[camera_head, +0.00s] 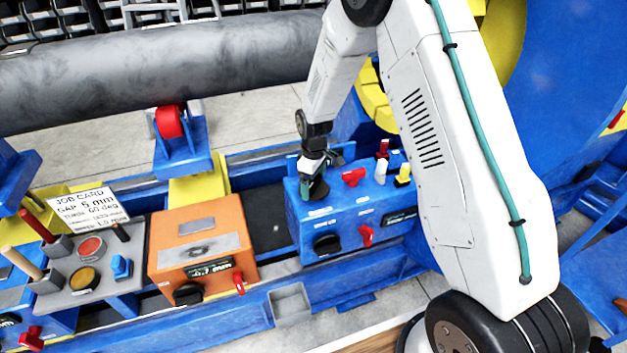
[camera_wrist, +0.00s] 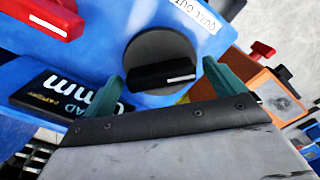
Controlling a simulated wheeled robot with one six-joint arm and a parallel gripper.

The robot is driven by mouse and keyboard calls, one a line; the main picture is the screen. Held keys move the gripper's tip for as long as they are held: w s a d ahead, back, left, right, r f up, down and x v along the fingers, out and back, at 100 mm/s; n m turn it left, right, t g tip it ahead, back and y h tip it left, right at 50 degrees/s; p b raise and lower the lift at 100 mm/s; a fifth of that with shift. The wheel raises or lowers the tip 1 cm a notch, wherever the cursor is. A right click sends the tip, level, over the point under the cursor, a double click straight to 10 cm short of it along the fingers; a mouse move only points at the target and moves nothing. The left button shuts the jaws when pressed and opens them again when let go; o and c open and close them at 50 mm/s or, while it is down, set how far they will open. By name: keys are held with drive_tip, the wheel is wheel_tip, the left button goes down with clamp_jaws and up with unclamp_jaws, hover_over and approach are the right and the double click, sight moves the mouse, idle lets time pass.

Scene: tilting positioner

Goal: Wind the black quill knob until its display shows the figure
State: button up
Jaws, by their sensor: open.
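The black quill knob (camera_wrist: 150,55) is on the blue box, beside a label reading "QUILL OUT" (camera_wrist: 197,14). Its raised grip bar has a white mark pointing right in the wrist view.
A red handle (camera_wrist: 42,16) is near the knob on the same box. Red, white and yellow controls stand on top of the blue box (camera_head: 296,215). An orange box (camera_head: 165,255) stands to its left.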

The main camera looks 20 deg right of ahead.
drive_tip(key=c, duration=1)
drive_tip(key=shift+m, duration=0.4)
drive_tip(key=m, duration=1.1)
drive_tip(key=shift+m, duration=0.4)
drive_tip(key=o, duration=1)
